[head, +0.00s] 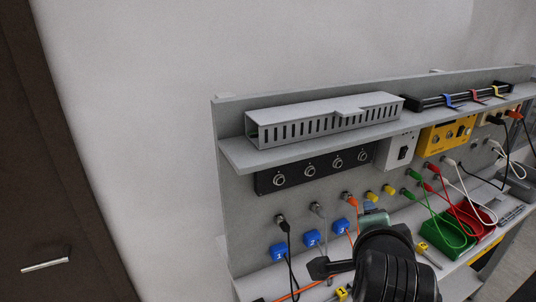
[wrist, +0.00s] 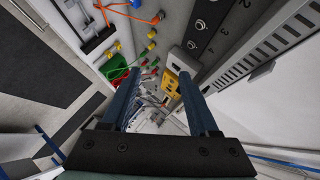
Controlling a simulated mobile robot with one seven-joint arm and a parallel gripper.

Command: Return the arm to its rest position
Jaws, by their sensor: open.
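My arm (head: 393,265) rises from the bottom of the head view, in front of the lower part of a grey panel bench. Its dark links hide part of the bench's work surface. In the wrist view my gripper (wrist: 158,73) has its two blue fingers well apart, with nothing held between them. The fingers point along the panel, with the yellow box (wrist: 172,83) seen beyond the gap. I cannot tell how far the fingertips are from the panel.
The grey panel (head: 240,205) carries a shelf with a slotted duct (head: 325,118), a black socket strip (head: 315,169) and a yellow box (head: 446,135). Cables hang over a green tray (head: 447,235) and a red tray (head: 476,219). A dark cabinet (head: 55,180) stands left; the wall between is bare.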

